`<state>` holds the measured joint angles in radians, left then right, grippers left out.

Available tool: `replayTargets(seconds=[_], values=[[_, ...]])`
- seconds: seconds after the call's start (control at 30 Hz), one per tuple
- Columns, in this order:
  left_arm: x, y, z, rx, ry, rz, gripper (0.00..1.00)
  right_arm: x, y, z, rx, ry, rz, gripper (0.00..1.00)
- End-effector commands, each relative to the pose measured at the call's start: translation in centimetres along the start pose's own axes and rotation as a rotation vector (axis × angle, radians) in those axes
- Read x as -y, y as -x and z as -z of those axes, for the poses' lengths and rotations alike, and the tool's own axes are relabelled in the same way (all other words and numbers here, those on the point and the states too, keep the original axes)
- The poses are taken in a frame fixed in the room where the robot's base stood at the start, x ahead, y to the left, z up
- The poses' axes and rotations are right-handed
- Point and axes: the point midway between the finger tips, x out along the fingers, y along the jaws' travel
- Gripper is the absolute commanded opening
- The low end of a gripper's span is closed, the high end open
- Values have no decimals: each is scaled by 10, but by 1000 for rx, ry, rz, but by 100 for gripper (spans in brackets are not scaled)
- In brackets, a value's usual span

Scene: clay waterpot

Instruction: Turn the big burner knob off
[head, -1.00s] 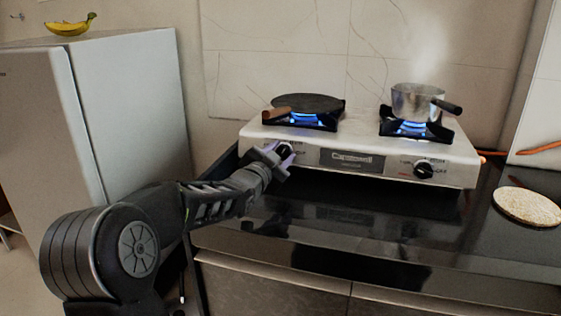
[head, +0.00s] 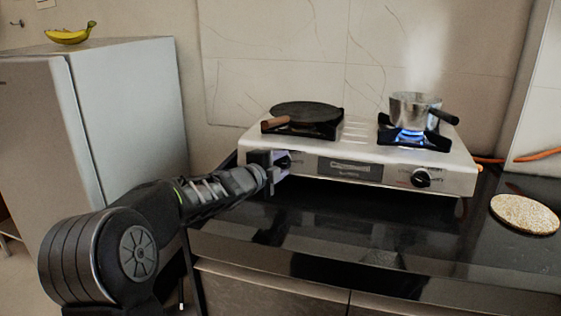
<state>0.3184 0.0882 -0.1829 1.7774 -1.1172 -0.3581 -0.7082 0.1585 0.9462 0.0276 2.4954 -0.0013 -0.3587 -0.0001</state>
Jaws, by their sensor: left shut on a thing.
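A white two-burner gas stove (head: 385,170) stands on the black counter. Its left burner (head: 318,131) carries a flat dark pan (head: 306,111) and shows no flame. Its right burner (head: 410,136) burns blue under a steaming metal pot (head: 408,108). The left knob (head: 284,162) is on the stove's front at the left, and my left gripper (head: 280,163) is shut on it, hiding part of it. The right knob (head: 420,178) is on the front at the right, with nothing touching it. My right gripper is not in view.
A round cork-like mat (head: 525,214) lies on the counter (head: 330,232) at the right. An orange hose (head: 540,155) runs behind the stove's right end. A grey fridge (head: 130,110) with bananas (head: 70,35) on top stands at the left. The counter before the stove is clear.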

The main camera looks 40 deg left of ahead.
Motion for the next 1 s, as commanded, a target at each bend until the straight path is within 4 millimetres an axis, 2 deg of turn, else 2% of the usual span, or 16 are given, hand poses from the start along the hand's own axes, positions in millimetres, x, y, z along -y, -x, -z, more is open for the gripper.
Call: replayTargets(seconds=[0.3,0.73,0.77,1.0], values=[[-1,0,1,-2,-110,-24,0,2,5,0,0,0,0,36],[-2,0,1,-1,-121,-27,0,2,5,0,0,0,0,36],[-2,0,1,-1,-121,-27,40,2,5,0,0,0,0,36],[-1,0,0,-1,-120,-26,60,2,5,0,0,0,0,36]])
